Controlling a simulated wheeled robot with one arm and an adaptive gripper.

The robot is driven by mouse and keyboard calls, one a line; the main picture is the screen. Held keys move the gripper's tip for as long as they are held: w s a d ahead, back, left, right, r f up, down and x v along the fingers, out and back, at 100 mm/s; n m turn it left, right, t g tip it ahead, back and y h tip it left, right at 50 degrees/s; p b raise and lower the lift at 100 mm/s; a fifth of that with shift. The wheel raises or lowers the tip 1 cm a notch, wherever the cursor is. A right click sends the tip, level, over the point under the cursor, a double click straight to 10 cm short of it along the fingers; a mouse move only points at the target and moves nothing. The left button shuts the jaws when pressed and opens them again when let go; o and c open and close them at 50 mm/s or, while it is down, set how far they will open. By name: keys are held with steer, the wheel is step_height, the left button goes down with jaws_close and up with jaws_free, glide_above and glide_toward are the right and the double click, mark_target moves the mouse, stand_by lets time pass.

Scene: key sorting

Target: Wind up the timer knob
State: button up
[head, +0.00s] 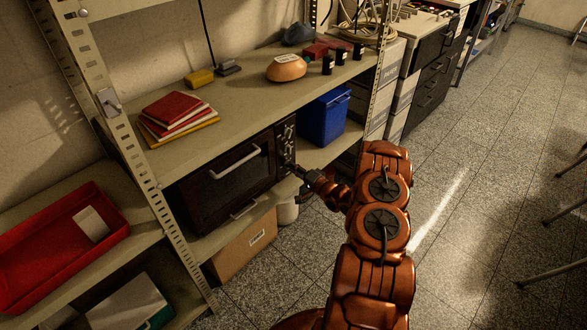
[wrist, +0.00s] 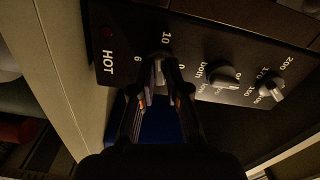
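The dark toaster oven (head: 225,180) stands on the middle shelf, its control panel (head: 286,147) on the right of its front. In the wrist view the panel has a row of knobs, and the timer knob (wrist: 160,62) is the one nearest the word HOT, with numbers around it. My gripper (wrist: 161,75) points at this knob, one fingertip on each side of it. The fingertips are a little apart; whether they touch the knob is hidden. In the head view my gripper (head: 298,171) is right at the panel's lower part.
The function knob (wrist: 222,77) and temperature knob (wrist: 270,90) sit to the right on the panel. A blue bin (head: 324,117) stands right of the oven. A shelf post (head: 375,95) rises beyond it. A cardboard box (head: 243,247) is below.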

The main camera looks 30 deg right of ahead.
steer(key=o, duration=0.6)
steer(key=shift+w, duration=0.1)
steer(key=shift+c, duration=0.2)
steer(key=v, duration=1.2)
steer(key=shift+r, duration=0.1)
